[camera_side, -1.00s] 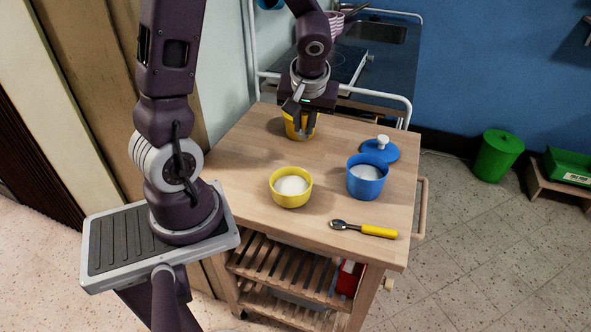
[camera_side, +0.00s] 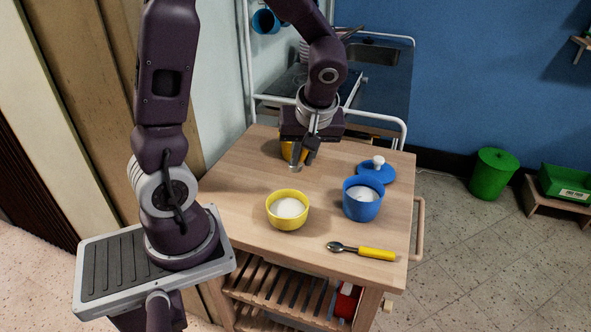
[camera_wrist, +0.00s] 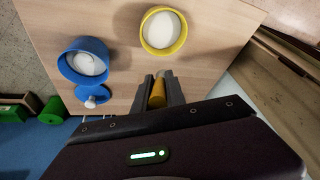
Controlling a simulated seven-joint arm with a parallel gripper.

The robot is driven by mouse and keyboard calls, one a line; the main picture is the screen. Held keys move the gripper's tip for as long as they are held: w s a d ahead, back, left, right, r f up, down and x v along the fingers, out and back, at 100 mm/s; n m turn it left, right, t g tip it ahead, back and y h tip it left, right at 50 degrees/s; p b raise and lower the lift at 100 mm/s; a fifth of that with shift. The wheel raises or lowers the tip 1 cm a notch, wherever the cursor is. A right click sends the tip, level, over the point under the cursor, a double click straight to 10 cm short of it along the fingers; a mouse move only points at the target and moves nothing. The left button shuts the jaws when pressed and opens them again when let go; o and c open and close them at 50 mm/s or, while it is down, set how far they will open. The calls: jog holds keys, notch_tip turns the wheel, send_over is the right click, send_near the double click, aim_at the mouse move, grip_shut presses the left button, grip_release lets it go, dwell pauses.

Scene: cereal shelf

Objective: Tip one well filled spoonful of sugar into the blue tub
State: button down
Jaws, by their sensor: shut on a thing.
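The blue tub (camera_side: 362,207) stands open on the table with white contents; it is also in the wrist view (camera_wrist: 70,68). A yellow bowl (camera_side: 287,217) of white grains stands left of it and also shows in the wrist view (camera_wrist: 147,42). A spoon (camera_side: 362,251) with a yellow handle lies near the table's front edge. My gripper (camera_side: 300,160) is behind the yellow bowl. In the wrist view my gripper (camera_wrist: 160,90) is shut on a yellow handle (camera_wrist: 157,98). A small greyish end shows below the fingers in the side view; its shape is unclear.
A blue lid with a white knob (camera_side: 378,161) lies behind the tub. The wooden table (camera_side: 240,200) is clear at the left. A white rail (camera_side: 385,123) runs along its back.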

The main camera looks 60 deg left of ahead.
jog(key=s+d+r+n, duration=0.1)
jog(key=s+d+n, duration=0.1)
jog(key=d, duration=0.2)
jog(key=shift+s+a+f+n+g+h, duration=0.25)
jog(key=shift+f+h, duration=0.3)
jog(key=shift+f, duration=1.05)
jog(key=shift+s+a+f+h, duration=0.1)
jog(key=shift+a+f+h, duration=0.35)
jog(key=shift+f, duration=1.2)
jog(key=shift+s+a+f+n+g+h, duration=0.2)
jog(key=shift+f+h, duration=0.4)
jog(key=shift+f, duration=1)
jog(key=shift+a+r, duration=0.1)
jog(key=shift+y, duration=0.9)
jog(key=shift+s+d+v, duration=0.15)
jog(key=shift+v, duration=1.05)
jog(key=shift+s+d+v, duration=0.1)
jog(key=shift+d+v, duration=0.05)
jog(key=shift+v, duration=1.05)
jog(key=shift+y, duration=0.8)
jog(key=shift+w+d+f, duration=0.15)
jog(key=shift+f, duration=1.2)
jog(key=shift+w+d+f, duration=0.15)
jog(key=shift+d+f, duration=0.05)
jog(key=shift+f, duration=1.1)
jog(key=shift+r, duration=1.3)
